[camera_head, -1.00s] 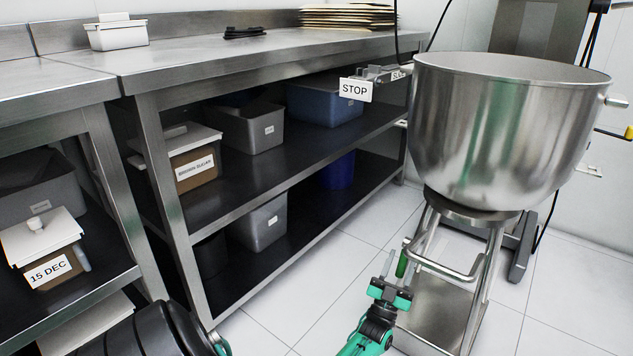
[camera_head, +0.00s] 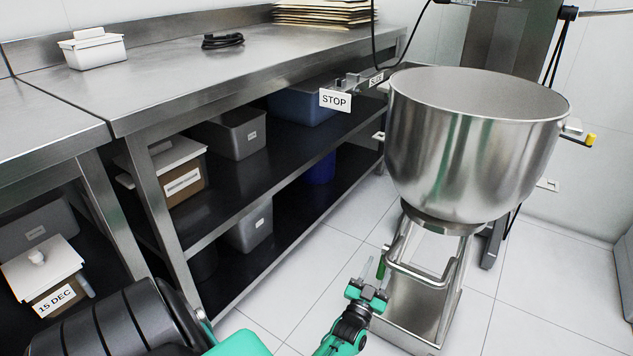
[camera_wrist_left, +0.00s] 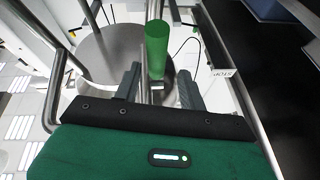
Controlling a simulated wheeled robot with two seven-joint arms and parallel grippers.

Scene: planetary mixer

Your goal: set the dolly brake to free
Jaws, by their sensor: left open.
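The dolly (camera_head: 412,315) is a steel frame on the floor carrying a large steel bowl (camera_head: 470,150). The brake lever's green handle (camera_head: 381,268) stands upright at the dolly's left side. My left gripper (camera_head: 373,278) is open right beside the green handle. In the left wrist view, the green handle (camera_wrist_left: 156,50) rises between the two open fingers (camera_wrist_left: 158,82), with gaps on both sides. I cannot tell how deep it sits between them. The lever's lower end is partly hidden by the gripper. My right gripper is not in view.
A steel workbench (camera_head: 230,85) with shelves of bins runs along the left. A STOP sign (camera_head: 335,99) sticks out from it near the bowl. The mixer's column (camera_head: 510,45) stands behind. The tiled floor (camera_head: 335,245) left of the dolly is clear.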

